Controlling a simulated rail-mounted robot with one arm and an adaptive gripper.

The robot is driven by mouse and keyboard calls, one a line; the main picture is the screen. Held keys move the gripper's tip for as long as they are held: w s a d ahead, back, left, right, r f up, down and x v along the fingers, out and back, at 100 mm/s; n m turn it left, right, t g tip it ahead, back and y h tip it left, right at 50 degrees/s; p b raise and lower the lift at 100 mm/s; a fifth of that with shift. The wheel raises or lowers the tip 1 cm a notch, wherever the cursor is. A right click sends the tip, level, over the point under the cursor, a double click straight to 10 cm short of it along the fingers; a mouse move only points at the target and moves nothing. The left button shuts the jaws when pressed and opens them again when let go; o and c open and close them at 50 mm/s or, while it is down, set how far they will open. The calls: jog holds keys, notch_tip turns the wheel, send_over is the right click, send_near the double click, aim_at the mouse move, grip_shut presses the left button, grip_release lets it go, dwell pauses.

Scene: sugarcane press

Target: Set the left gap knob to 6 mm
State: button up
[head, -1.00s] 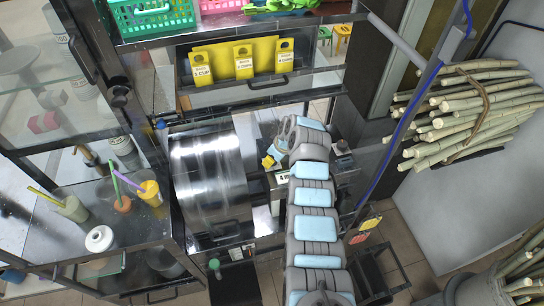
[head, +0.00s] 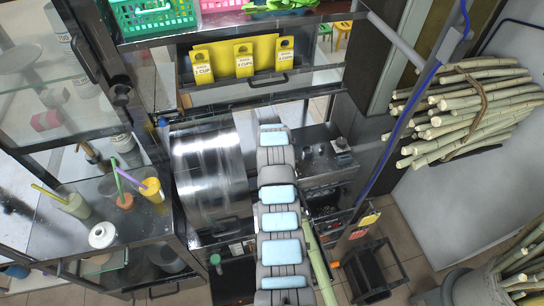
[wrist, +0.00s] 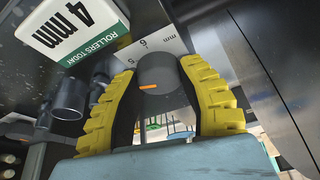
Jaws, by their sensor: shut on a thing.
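In the wrist view a dark round knob (wrist: 165,72) with an orange mark sits between the two yellow fingers of my gripper (wrist: 157,76), which are shut on it. The orange mark points left in the picture. Behind the knob is a pale scale plate (wrist: 150,46) reading mm with a 6 and a 5; the fingers and knob cover part of it. A white and green sign (wrist: 76,22) reading 4 mm stands at the upper left. In the head view my arm hides my gripper and this knob.
A second dark cylinder (wrist: 70,97) sticks out at the left in the wrist view. In the head view the shiny roller drum (head: 210,175) is left of my arm. A cane (head: 318,262) stands close to its right side. Bundled canes (head: 470,110) are at the right.

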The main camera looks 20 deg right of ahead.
jog(key=m+b, duration=0.1)
jog(key=m, duration=0.1)
jog(key=m+g+h+b, duration=0.1)
jog(key=m+b, duration=0.2)
jog(key=shift+a+f+m+g+h+b, duration=0.1)
jog(key=shift+f+m+g+h+b, duration=0.2)
jog(key=shift+f+m+h+b, duration=0.1)
jog(key=shift+r+m+b, duration=0.15)
jog(key=shift+m+b, duration=0.55)
jog(key=shift+m, duration=0.1)
jog(key=shift+r+g, duration=0.1)
jog(key=shift+g, duration=0.2)
jog(key=o, duration=1.2)
jog(key=shift+r, duration=0.15)
jog(key=v, duration=0.9)
jog(key=shift+a, duration=0.2)
jog(key=shift+s+r+h, duration=0.1)
jog(key=shift+r+h, duration=0.1)
jog(key=shift+h, duration=0.1)
